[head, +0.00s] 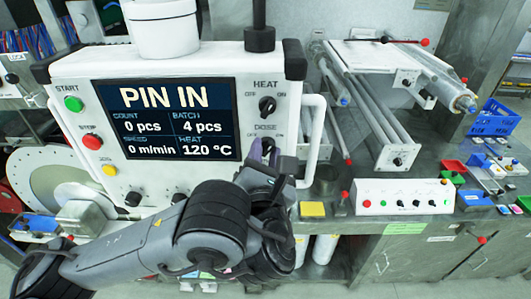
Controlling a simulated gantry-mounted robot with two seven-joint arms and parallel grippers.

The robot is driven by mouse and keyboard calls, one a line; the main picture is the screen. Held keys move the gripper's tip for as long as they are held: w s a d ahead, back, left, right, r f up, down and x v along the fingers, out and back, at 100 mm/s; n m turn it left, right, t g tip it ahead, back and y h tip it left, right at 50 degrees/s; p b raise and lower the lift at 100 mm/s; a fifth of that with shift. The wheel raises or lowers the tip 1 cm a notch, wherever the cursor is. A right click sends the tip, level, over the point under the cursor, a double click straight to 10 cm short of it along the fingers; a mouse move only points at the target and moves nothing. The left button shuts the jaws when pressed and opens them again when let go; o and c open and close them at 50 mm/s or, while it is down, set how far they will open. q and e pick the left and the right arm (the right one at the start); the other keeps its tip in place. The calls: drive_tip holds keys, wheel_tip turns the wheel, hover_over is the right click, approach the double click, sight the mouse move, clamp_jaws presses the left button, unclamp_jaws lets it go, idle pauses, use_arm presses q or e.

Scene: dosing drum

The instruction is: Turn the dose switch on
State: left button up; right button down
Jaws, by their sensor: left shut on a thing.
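The white control panel (180,60) stands at the left, with a dark screen (168,120) reading PIN IN. The HEAT knob (267,106) is at its upper right, between OFF and ON marks. The DOSE label is just below it. My left gripper (266,152) is at the dose switch below that label and is shut on it. My left arm reaches up from the bottom left. My right gripper is not in view.
The green START button (73,104), red STOP button (92,142) and a yellow button (109,170) line the panel's left side. A white side handle (313,140) stands close right of the gripper. A white button box (404,197) and roller frame (390,100) are further right.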

use_arm(q)
drive_tip(key=o, duration=1)
drive_tip(key=shift+s+d+p, duration=0.1)
drive_tip(key=shift+s+p, duration=0.25)
drive_tip(key=shift+s, duration=0.35)
drive_tip(key=shift+s+p, duration=0.35)
drive_tip(key=shift+s, duration=0.4)
drive_tip(key=s, duration=0.8)
drive_tip(key=shift+a+p, duration=0.2)
drive_tip(key=shift+p, duration=0.15)
